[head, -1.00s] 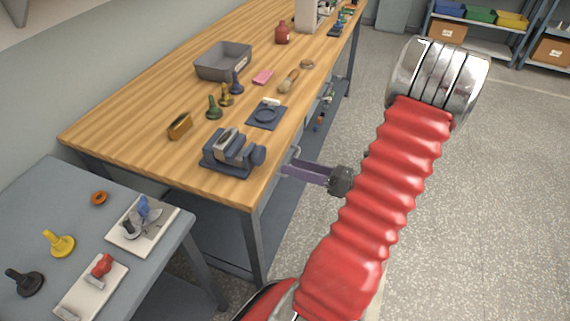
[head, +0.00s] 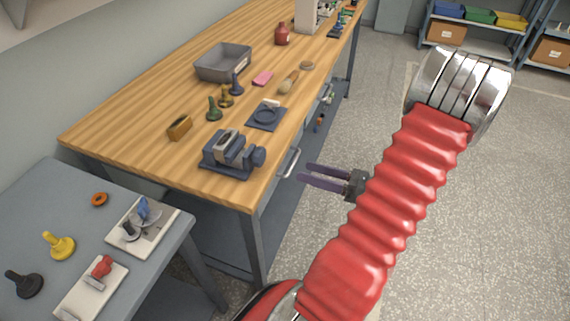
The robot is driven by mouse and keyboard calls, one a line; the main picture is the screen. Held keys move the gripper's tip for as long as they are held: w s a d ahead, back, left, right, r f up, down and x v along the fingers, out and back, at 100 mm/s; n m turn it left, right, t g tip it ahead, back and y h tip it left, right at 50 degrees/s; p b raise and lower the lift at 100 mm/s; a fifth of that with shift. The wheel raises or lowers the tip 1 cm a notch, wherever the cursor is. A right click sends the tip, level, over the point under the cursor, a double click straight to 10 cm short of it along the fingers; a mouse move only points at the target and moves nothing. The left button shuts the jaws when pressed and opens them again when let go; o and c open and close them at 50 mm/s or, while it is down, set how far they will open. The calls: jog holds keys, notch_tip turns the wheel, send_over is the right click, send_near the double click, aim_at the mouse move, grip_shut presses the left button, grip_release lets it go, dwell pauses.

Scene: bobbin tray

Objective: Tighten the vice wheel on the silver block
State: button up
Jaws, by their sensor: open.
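The vice (head: 232,157) stands near the front corner of the wooden bench, dark blue-grey. My gripper (head: 304,174) is open and empty, with two purple-grey fingers pointing left. In the picture it is to the right of the wheel, past the bench's front edge and apart from the vice.
A grey side table (head: 40,205) stands at lower left. Open floor lies right.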

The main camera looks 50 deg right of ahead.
aim_at(263, 159)
jog(key=n, duration=0.5)
jog(key=shift+n, duration=0.3)
jog(key=shift+w, duration=0.2)
jog(key=shift+x, duration=6.8)
jog(key=shift+s+a, duration=0.1)
jog(key=shift+c, duration=0.3)
jog(key=c, duration=1)
jog(key=shift+m, duration=3.3)
